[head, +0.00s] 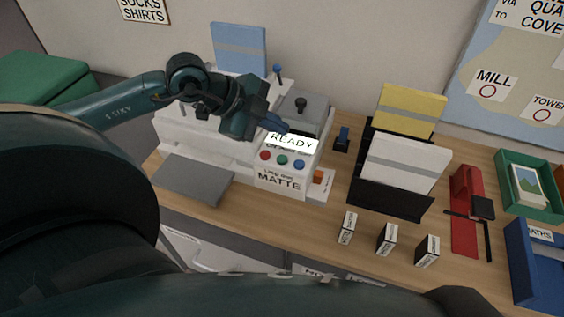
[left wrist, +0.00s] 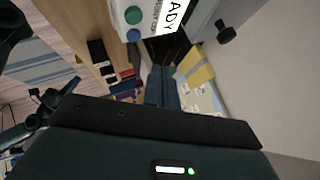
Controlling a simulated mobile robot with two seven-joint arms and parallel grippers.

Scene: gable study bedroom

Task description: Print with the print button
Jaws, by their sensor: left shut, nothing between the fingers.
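The white printer (head: 250,178) stands on the desk. Its lit display (head: 291,142) reads READY, with a row of red (head: 265,155), green (head: 283,160) and blue (head: 299,164) buttons below it. A label (head: 279,181) under them reads MATTE. I cannot tell which button is the print button. My left gripper (head: 280,124) is shut and empty, above the upper left edge of the display. In the left wrist view its closed fingers (left wrist: 165,88) point past the display (left wrist: 172,15), with the green (left wrist: 133,15) and blue (left wrist: 134,35) buttons beside it. My right gripper is not in view.
A grey flat tray (head: 193,180) lies at the printer's front left. Right of the printer are a holder with white (head: 405,162) and yellow (head: 410,108) sheets, small boxes (head: 387,239), a red tool (head: 464,210) and a green tray (head: 508,164). A wall stands behind the desk.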

